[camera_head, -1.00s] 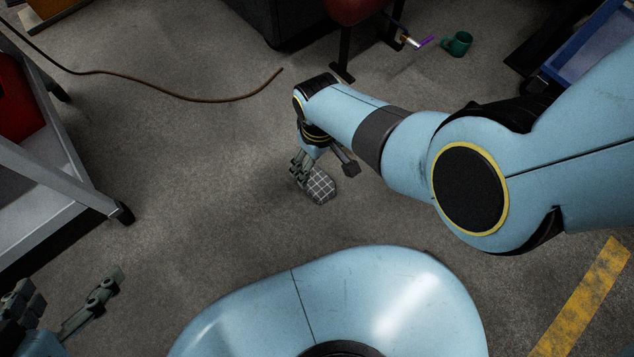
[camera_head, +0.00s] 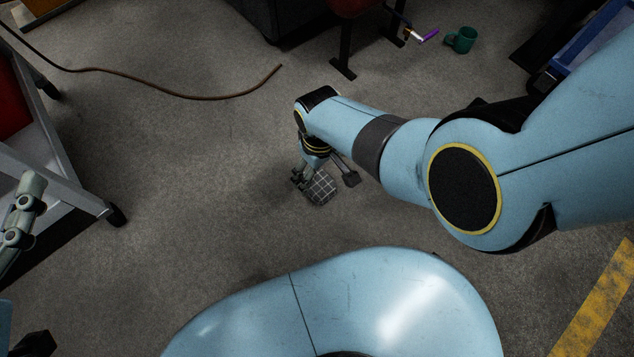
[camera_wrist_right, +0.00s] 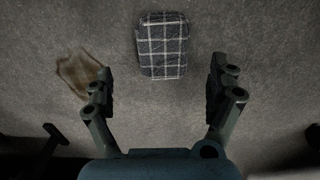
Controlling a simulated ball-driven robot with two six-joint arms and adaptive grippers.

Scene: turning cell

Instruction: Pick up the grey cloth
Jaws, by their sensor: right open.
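The grey cloth (camera_head: 322,188) is a folded dark grey piece with a white check pattern, lying on the floor. In the right wrist view the cloth (camera_wrist_right: 162,45) lies beyond the fingertips, between the lines of the two fingers. My right gripper (camera_head: 308,178) points down close beside the cloth and covers part of it in the head view. In the wrist view the right gripper (camera_wrist_right: 160,85) is open with nothing between its fingers. Part of my left gripper (camera_head: 25,215) shows at the left edge; its jaw state is unclear.
A brown stain (camera_wrist_right: 82,75) marks the floor left of the cloth in the wrist view. A brown cable (camera_head: 200,98), a green mug (camera_head: 461,39) and a purple-tipped marker (camera_head: 428,36) lie farther off. A grey metal cart (camera_head: 75,180) stands at left. Floor around the cloth is clear.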

